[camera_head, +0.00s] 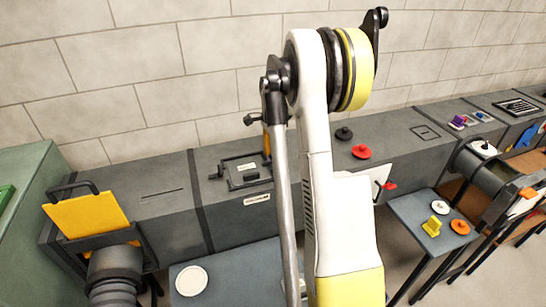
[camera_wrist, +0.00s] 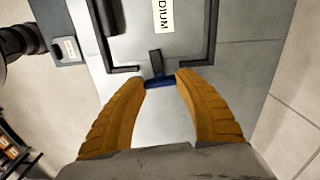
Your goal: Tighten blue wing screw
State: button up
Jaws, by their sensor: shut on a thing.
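The blue wing screw (camera_wrist: 160,81) shows as a small dark blue piece between the fingertips in the wrist view. My gripper (camera_wrist: 162,82) has its two ribbed orange fingers closed on it, one tip at each side. A small dark tab stands just beyond the screw. The screw sits at the edge of a black-framed panel (camera_wrist: 125,68) with a partly cut-off label ending in "DIUM". In the head view my arm covers much of the middle, and I cannot make out the screw there; only an orange bit of finger shows beside the arm.
A grey duct runs along the block wall, with a framed hatch (camera_head: 243,172) on its top. A yellow plate (camera_head: 87,222) stands at the left. A side table (camera_head: 415,217) holds white, yellow and orange pieces. Black (camera_head: 344,134) and red (camera_head: 361,152) knobs stand behind my arm.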

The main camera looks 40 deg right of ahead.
jog(key=shift+m, duration=0.3)
jog(key=o, duration=1.2)
notch_tip(320, 180, up, 12)
dwell(0.3)
